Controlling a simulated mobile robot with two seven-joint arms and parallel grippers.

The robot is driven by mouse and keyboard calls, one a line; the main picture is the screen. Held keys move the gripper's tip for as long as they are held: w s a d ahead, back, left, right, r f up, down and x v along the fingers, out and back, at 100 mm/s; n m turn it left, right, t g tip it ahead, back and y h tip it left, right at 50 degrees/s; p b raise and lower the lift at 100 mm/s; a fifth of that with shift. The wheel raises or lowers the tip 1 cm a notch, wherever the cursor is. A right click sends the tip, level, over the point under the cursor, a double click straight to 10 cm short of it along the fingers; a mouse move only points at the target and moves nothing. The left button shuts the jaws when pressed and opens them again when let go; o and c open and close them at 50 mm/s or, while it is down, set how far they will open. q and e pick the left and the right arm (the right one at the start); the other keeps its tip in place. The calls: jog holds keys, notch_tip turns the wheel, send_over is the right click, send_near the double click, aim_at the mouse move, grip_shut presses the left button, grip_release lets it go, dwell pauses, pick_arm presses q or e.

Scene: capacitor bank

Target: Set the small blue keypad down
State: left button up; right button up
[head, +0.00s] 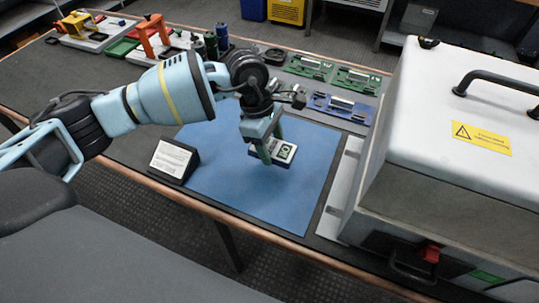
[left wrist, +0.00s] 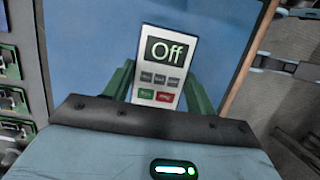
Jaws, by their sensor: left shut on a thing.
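The small keypad (head: 284,152) has a pale face with a dark screen. In the left wrist view the keypad (left wrist: 162,80) faces me, its screen reads "Off", and grey, green and red buttons sit below. My left gripper (head: 271,147) is shut on it, with green fingers on its two sides; they also show in the left wrist view (left wrist: 160,90). The keypad is over the blue mat (head: 225,190). I cannot tell whether it touches the mat. The keypad's back is hidden. My right gripper is not in view.
A white machine (head: 430,140) with a black handle and yellow label stands right of the mat. A sign (head: 173,160) stands at the mat's left edge. Green circuit boards (head: 310,66) and a blue board (head: 340,106) lie behind. The mat's front part is clear.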

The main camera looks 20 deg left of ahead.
aim_at(272, 157)
pick_arm(q)
jog(key=shift+f, duration=2.45)
jog(key=shift+f, duration=0.2)
jog(key=o, duration=1)
jog(key=shift+r, duration=0.1)
jog(key=v, duration=1.2)
jog(key=shift+s+r, duration=0.1)
